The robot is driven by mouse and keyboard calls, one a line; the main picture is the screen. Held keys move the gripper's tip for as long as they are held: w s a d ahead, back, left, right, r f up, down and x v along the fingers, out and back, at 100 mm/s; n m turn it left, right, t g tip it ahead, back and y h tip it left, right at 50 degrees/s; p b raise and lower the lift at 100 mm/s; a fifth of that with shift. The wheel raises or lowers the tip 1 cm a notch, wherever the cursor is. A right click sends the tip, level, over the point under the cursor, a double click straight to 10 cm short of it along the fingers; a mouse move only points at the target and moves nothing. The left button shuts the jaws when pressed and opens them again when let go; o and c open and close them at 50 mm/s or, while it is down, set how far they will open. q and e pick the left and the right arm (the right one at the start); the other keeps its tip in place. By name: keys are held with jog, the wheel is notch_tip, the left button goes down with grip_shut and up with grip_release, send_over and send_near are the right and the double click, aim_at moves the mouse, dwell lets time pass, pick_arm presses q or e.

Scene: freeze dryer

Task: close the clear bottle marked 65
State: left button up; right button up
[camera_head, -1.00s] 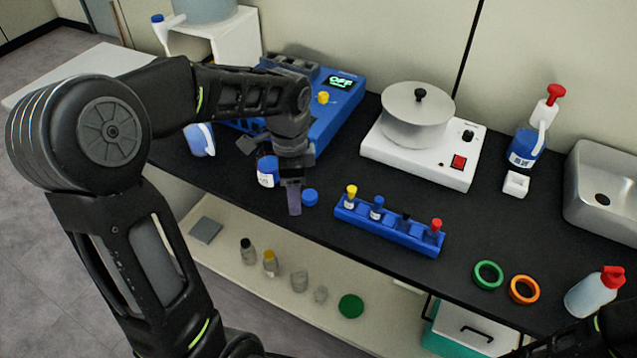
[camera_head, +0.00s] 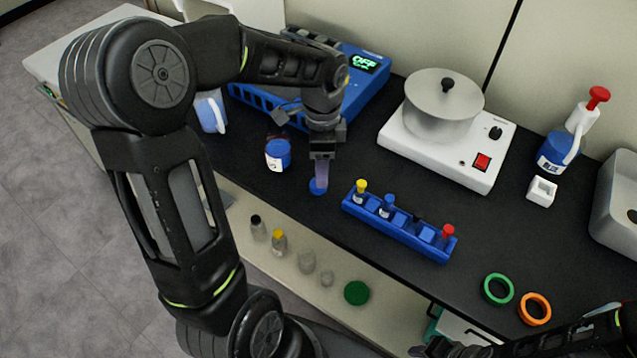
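No marking 65 is legible in this view. A bottle with a blue top and white label (camera_head: 277,155) stands on the black counter, left of my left gripper. A blue cap (camera_head: 317,188) lies on the counter. My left gripper (camera_head: 321,180) points down with its fingertips over this cap and partly hides it; I cannot tell whether it is gripping it. Small clear bottles stand on the lower shelf: one with a black cap (camera_head: 258,228), one with a yellow cap (camera_head: 279,243), and two that look uncapped (camera_head: 307,262). My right arm shows at the bottom right; its fingertips are unclear.
A blue rack (camera_head: 398,236) with small capped vials stands right of the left gripper. A hot plate with a pot (camera_head: 445,110), a blue device (camera_head: 350,75), a blue spray bottle (camera_head: 557,150) and a sink are behind. Green (camera_head: 497,289) and orange (camera_head: 535,309) rings lie front right.

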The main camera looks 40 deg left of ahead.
pick_arm(q)
jog(key=shift+f, duration=0.25)
jog(key=shift+s+a+f+p, duration=0.1)
jog(key=shift+f+p, duration=0.1)
jog(key=shift+f, duration=1.1)
jog(key=shift+s+a+f+p, duration=0.1)
jog(key=shift+f+p, duration=0.1)
jog(key=shift+f, duration=1.1)
jog(key=shift+c, duration=0.6)
grip_shut()
